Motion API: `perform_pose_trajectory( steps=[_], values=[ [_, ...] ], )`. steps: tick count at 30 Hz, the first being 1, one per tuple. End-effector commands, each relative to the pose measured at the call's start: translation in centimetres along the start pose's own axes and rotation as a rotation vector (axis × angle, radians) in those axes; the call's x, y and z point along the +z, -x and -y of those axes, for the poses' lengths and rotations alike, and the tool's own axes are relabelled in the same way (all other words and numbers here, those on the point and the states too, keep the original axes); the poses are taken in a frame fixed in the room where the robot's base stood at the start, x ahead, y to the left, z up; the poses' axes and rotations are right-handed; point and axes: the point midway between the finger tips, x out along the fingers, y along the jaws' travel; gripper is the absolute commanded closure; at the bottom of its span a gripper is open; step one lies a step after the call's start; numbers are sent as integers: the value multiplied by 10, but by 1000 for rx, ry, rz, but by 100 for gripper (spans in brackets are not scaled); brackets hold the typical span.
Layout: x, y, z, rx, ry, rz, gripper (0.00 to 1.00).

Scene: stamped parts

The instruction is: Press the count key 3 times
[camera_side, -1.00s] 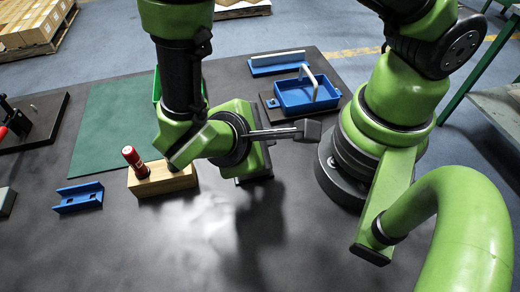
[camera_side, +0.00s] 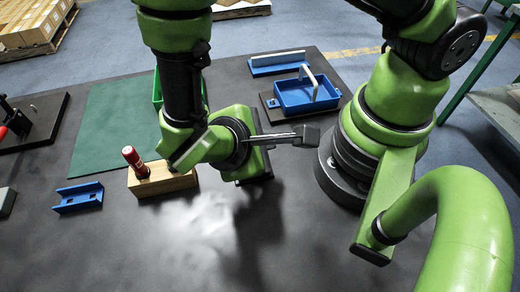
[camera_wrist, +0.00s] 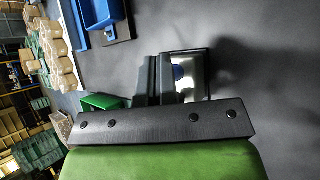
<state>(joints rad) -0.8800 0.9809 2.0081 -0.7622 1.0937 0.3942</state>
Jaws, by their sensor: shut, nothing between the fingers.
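My gripper (camera_wrist: 157,62) shows in the wrist view as two dark fingers close together, shut and empty. Just right of them is a small dark-edged unit with a bright metal face (camera_wrist: 197,75). A round blue spot (camera_wrist: 178,72), which may be the count key, shows on that face, partly hidden beside the finger. I cannot tell whether the fingers touch it.
In the side view, a wooden block (camera_side: 178,184) with a red-capped cylinder (camera_side: 134,160) and a blue bracket (camera_side: 78,199) lie left of my gripper. A blue tray (camera_side: 290,98) stands behind. A green mat (camera_side: 97,135) lies back left. The front of the dark table is clear.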

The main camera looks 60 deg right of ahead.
Motion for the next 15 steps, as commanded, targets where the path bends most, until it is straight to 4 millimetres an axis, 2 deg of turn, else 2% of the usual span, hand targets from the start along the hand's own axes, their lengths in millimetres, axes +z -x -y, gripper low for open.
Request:
perform_pose_trajectory(
  steps=[15],
  values=[
    [-3,-4,3,1,0,1,100]
  ],
)
